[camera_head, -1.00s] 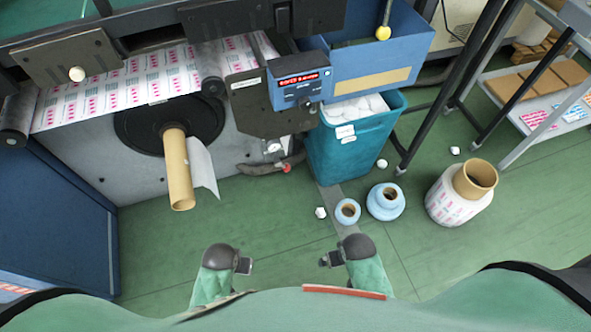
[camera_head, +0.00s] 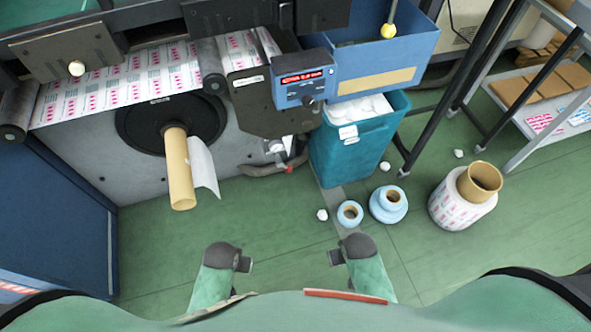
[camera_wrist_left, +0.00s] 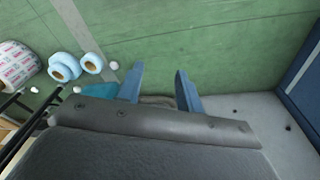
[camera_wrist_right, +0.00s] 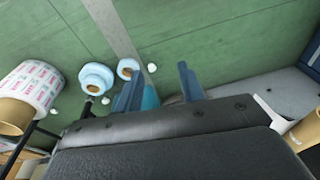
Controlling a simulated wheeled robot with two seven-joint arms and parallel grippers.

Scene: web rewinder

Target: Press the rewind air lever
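The rewinder shows in the head view with a tan cardboard core (camera_head: 179,172) on its black round plate (camera_head: 140,127). Below the control box (camera_head: 303,88) there is a small silver fitting (camera_head: 275,147) and a grey hose with a red part (camera_head: 289,169); which of these is the air lever I cannot tell for sure. My left gripper (camera_head: 245,261) and right gripper (camera_head: 334,257) are low in the head view, well short of the machine. Both are empty. The left wrist view shows two blue fingers apart (camera_wrist_left: 158,88), and the right wrist view also shows fingers apart (camera_wrist_right: 161,92).
A teal bin (camera_head: 340,158) with white scraps stands right of the fitting. Two blue rolls (camera_head: 350,214) (camera_head: 388,205) and a printed roll (camera_head: 455,206) stand on the green floor. A dark rack (camera_head: 455,90) is at the right.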

